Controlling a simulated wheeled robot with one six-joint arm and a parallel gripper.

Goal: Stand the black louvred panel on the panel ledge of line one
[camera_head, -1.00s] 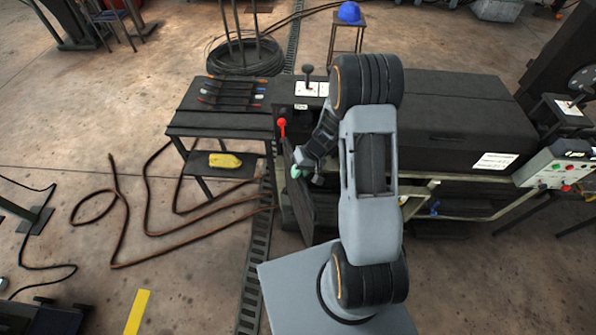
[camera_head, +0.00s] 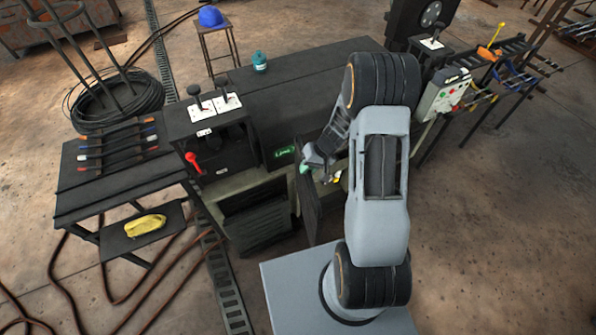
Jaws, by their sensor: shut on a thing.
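My gripper (camera_head: 314,163) is at the left end of my arm, shut on a dark, flat upright panel (camera_head: 310,207). The panel hangs below the fingers in front of the machine; its louvres cannot be made out from here. The machine's line one carries a green label (camera_head: 284,152) on its front, just left of and behind my gripper. Below the label, left of the held panel and apart from it, is a dark slatted front (camera_head: 258,217). A pale rail (camera_head: 240,183) runs above the slats. The panel ledge itself cannot be told clearly; my arm and the panel hide part of the front.
A control box with two levers (camera_head: 213,105) and a red handle (camera_head: 193,162) stands left of the label. A side table (camera_head: 75,190) holds several coloured-handled tools, with a yellow item (camera_head: 146,225) on its lower shelf. Hoses and a floor grating (camera_head: 222,275) lie at lower left.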

